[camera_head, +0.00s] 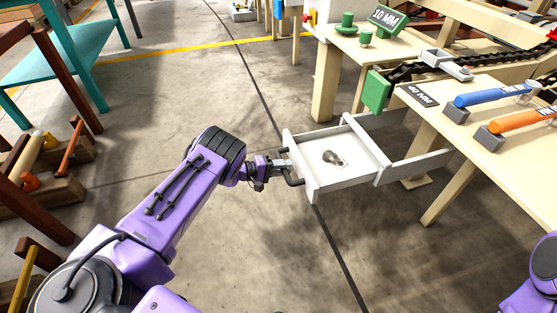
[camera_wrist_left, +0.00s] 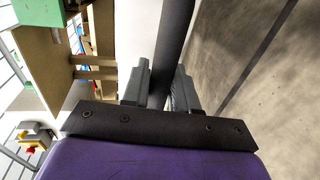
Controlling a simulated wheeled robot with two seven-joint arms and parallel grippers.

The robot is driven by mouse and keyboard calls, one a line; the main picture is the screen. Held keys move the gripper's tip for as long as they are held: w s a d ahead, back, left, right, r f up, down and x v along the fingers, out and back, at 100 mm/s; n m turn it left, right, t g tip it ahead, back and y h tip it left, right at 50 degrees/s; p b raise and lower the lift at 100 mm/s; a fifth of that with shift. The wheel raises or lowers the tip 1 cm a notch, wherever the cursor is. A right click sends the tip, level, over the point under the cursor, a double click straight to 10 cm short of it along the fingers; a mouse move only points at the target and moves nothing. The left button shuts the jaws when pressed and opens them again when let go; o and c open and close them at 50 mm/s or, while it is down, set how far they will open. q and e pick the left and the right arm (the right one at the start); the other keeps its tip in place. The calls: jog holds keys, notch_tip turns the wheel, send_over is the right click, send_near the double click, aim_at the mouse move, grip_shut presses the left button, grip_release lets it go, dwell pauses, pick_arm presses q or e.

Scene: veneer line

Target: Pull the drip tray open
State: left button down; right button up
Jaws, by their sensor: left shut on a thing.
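The drip tray (camera_head: 328,178) is a white drawer-like box, pulled partly out of its white frame (camera_head: 405,166) beside the cream table. A small grey puddle or metallic blob (camera_head: 334,157) lies on its floor. A dark bar handle (camera_head: 291,170) is on the tray's left-hand face. My left gripper (camera_head: 284,168) is shut on that handle. In the left wrist view the dark handle bar (camera_wrist_left: 176,40) runs between the two grey fingers (camera_wrist_left: 160,85). My right gripper is out of view; only a purple part of my right arm shows at the lower right edge.
The cream table (camera_head: 480,140) holds a blue-handled tool (camera_head: 495,94) and an orange-handled tool (camera_head: 520,121). A green block (camera_head: 376,91) hangs at its edge near the tray. A wooden rack (camera_head: 50,185) stands at the left. The concrete floor around the tray is clear.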

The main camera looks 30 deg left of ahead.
pick_arm(q)
jog(key=shift+s+a, duration=0.4)
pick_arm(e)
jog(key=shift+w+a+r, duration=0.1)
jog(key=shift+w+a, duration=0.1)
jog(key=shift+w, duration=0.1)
pick_arm(q)
jog(key=c, duration=1)
grip_release()
jog(key=p+v, duration=0.4)
jog(key=v, duration=0.6)
jog(key=shift+s+a, duration=0.2)
jog(key=shift+a, duration=0.05)
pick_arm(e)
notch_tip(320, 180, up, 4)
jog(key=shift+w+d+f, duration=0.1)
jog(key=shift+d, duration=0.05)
